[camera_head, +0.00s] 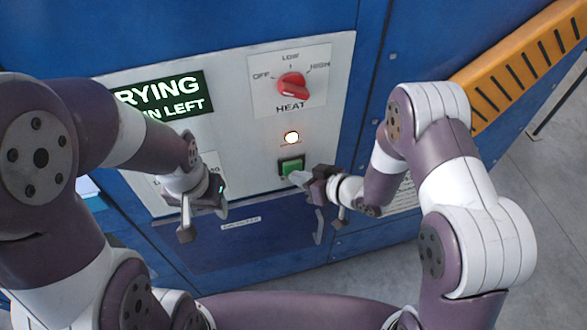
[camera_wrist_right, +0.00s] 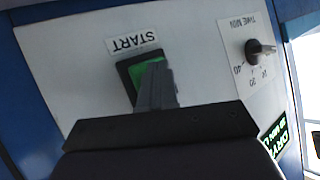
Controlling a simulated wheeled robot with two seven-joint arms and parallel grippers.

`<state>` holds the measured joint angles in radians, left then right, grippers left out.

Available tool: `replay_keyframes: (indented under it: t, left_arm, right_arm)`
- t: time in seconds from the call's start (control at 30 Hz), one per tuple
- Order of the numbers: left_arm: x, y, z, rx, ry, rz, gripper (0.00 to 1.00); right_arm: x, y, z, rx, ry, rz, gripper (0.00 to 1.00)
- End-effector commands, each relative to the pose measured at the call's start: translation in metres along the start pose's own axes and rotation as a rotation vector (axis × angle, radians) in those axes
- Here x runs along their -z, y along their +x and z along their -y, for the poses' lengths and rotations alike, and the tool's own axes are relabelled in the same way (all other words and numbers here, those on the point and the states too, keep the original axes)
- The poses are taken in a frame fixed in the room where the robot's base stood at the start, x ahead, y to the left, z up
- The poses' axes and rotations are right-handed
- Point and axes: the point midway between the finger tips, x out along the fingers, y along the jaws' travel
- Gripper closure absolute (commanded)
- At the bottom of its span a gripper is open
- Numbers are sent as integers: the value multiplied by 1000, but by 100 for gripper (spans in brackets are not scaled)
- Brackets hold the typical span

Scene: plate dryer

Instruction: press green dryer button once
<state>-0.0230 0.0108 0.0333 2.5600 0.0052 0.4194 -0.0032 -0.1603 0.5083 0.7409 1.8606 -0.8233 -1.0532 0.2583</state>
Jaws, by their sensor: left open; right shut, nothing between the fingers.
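The green dryer button (camera_head: 291,165) sits in a dark square frame on the light panel, below a glowing lamp (camera_head: 292,138). My right gripper (camera_head: 297,177) is shut and empty, with its fingertips at the button's lower edge. In the right wrist view the green button (camera_wrist_right: 143,68) is partly hidden behind the shut fingers (camera_wrist_right: 155,72), beside a START label (camera_wrist_right: 133,43). The fingertips overlap the button there; I cannot tell whether it is pushed in. My left gripper (camera_head: 202,218) is open and empty, to the left of the button in front of the panel.
A red HEAT knob (camera_head: 292,85) is above the lamp. A lit DRYING display (camera_head: 165,97) is at upper left, partly behind my left arm. A black time knob (camera_wrist_right: 257,49) shows in the right wrist view. A yellow slotted beam (camera_head: 520,62) is at right.

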Motion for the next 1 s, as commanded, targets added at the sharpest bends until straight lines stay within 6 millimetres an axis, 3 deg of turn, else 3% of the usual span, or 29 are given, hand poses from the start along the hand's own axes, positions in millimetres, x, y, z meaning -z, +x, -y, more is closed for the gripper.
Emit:
replay_keyframes:
  t: [0.57, 1.0]
  left_arm:
    - [0, -3, 0, 0, 0, 0, 45]
    - [1, -8, 0, 0, 0, 0, 45]
  right_arm:
    - [-8, -11, 8, 0, 1, 1, 100]
    - [-29, -40, 29, -1, 1, 1, 100]
